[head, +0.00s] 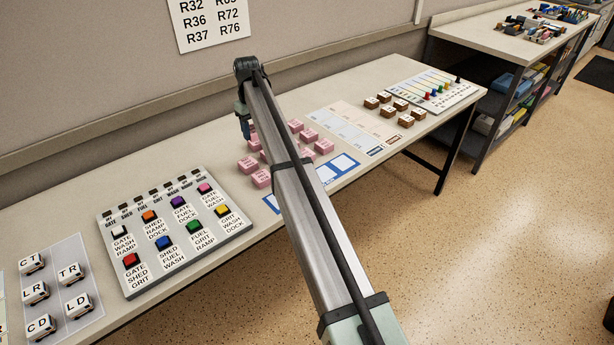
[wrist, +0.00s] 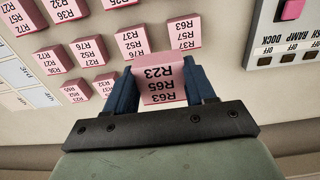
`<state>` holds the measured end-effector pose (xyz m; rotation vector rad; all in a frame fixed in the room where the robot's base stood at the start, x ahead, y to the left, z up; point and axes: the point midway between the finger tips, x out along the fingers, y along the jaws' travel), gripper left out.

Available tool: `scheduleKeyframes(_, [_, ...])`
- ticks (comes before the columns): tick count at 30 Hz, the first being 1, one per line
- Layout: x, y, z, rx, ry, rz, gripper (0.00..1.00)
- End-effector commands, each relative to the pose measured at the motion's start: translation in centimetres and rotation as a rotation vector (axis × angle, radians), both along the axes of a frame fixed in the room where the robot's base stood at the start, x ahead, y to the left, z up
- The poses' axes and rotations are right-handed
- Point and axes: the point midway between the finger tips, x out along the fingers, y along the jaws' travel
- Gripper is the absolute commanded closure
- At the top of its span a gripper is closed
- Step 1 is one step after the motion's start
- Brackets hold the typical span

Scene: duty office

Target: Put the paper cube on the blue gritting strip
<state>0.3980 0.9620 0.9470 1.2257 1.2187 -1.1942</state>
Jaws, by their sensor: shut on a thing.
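My gripper (wrist: 165,88) is shut on a pink paper cube (wrist: 160,72) whose label reads R23, R65, R63. The blue fingers close on its two sides. In the head view my gripper (head: 244,127) is at the back of the table, and my arm hides most of it; the held cube is not clearly seen there. I cannot tell whether the held cube is clear of the table. The blue strip (head: 352,168) with white boxes lies near the table's front edge, right of my arm; my forearm covers its middle. Its left end shows left of the arm.
Several other pink cubes (head: 262,179) stand in rows around my arm. A button panel (head: 178,266) is to the left and a tray of white lettered blocks (head: 79,246) beyond it. A pale strip (head: 352,123), brown blocks (head: 405,121) and a peg board (head: 428,80) are to the right.

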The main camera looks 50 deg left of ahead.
Motion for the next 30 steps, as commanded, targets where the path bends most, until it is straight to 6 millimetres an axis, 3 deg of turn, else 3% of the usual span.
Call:
scheduleKeyframes(1, [-0.2,-3.3,0.0,0.004,-0.002,-0.009,0.76])
scheduleKeyframes(6, [-1.2,-10.6,-0.1,0.007,-0.003,-0.024,0.76])
scheduleKeyframes(12, [-3.2,-16.8,-0.5,0.003,-0.002,-0.022,0.76])
scheduleKeyframes(17, [-4.1,-18.9,-0.9,-0.005,0.002,-0.016,0.76])
scheduleKeyframes(23, [-4.3,-19.4,-1.6,-0.019,0.007,-0.005,0.76])
scheduleKeyframes(30, [-4.4,-19.5,-5.1,-0.020,0.008,-0.001,0.76])
